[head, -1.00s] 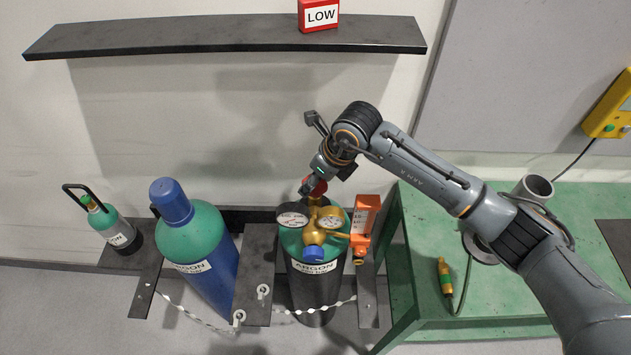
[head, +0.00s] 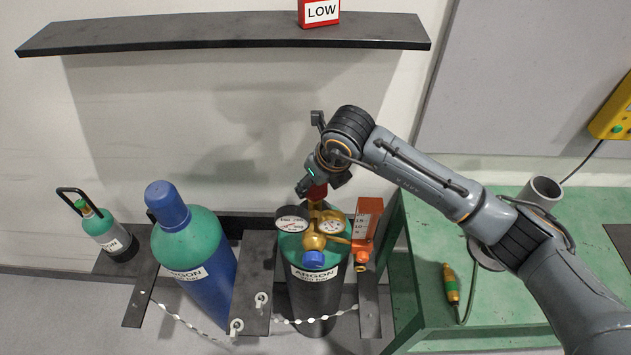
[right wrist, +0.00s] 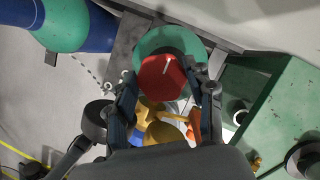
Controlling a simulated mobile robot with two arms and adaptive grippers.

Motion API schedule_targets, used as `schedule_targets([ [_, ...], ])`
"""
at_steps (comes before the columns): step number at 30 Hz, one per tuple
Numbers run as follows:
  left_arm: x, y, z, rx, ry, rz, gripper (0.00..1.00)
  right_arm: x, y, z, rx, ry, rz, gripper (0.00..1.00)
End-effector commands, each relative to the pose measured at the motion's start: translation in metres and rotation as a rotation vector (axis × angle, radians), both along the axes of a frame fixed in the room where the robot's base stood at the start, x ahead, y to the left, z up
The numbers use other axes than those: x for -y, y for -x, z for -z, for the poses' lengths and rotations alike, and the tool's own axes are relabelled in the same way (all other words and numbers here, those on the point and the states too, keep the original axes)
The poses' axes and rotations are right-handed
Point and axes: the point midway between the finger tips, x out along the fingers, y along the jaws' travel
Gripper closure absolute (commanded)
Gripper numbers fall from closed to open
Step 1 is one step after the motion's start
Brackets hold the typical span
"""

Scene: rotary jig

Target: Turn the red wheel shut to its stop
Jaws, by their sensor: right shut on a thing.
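The red wheel (head: 317,191) sits on top of the argon cylinder (head: 314,289) with the green shoulder and black body. In the right wrist view the red wheel (right wrist: 162,78) shows a pale line on its face. My right gripper (head: 311,188) is at the wheel from above, its fingers on either side of it and shut on it. In the head view the gripper hides part of the wheel. The brass regulator (head: 321,236) with two round gauges and a blue knob sits just below the wheel. My left gripper is not in view.
An orange flowmeter (head: 367,222) stands close to the right of the regulator. A blue and green cylinder (head: 205,262) and a small cylinder (head: 107,233) stand to the left. A chain (head: 335,311) hangs in front. A green bench (head: 425,280) is at right, a dark shelf (head: 220,32) above.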

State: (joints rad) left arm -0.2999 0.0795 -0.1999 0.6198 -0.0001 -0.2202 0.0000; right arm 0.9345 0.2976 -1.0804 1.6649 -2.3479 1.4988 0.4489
Motion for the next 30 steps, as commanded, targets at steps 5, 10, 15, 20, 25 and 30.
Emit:
schedule_targets([
  [5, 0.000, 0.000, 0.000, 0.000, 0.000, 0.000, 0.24, 0.000, 0.000, 0.001, -0.002, 0.001, 0.002, 0.24],
  [10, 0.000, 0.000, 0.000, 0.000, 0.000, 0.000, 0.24, 0.000, 0.000, 0.000, -0.001, 0.000, 0.001, 0.24],
  [15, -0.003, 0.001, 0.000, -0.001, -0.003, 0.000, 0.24, 0.001, 0.000, -0.002, 0.000, 0.000, 0.001, 0.24],
  [20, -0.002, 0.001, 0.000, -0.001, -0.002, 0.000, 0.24, 0.005, 0.004, -0.019, 0.003, -0.001, 0.000, 0.24],
  [25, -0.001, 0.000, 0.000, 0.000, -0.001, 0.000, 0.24, 0.013, 0.016, -0.053, 0.004, -0.001, -0.001, 0.24],
  [30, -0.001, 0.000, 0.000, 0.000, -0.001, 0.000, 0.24, 0.021, 0.027, -0.084, 0.002, 0.000, 0.000, 0.24],
])
